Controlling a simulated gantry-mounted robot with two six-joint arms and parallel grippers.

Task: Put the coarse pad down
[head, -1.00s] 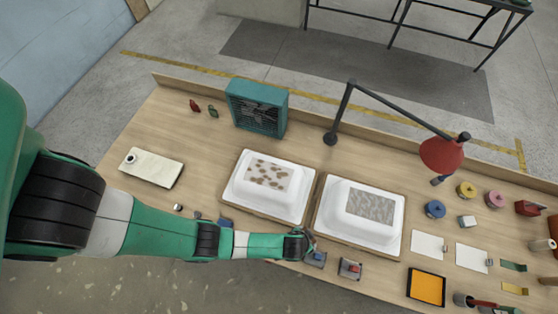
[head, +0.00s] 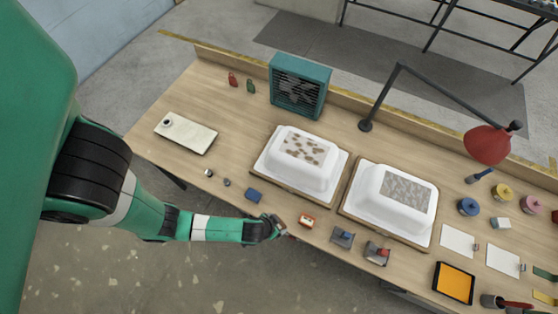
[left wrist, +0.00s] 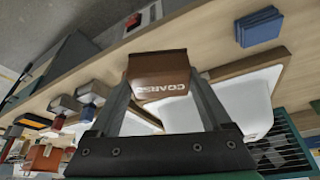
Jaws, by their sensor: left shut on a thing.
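The coarse pad (head: 306,221) is a small brown-orange block with a pale label, at the front edge of the bench. In the left wrist view the pad (left wrist: 160,72) shows the lettering "COARSE", upside down, between the two fingertips. My left gripper (head: 287,233) is shut on it, reaching in from the front. I cannot tell whether the pad touches the bench top. My right gripper is in neither view.
A blue pad (head: 254,195) lies to the left. Two grey holders, one with blue (head: 342,237) and one with red (head: 377,252), stand to the right. Two white tub shells, one brown-spotted (head: 300,160) and one with a grey patch (head: 390,205), sit behind.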

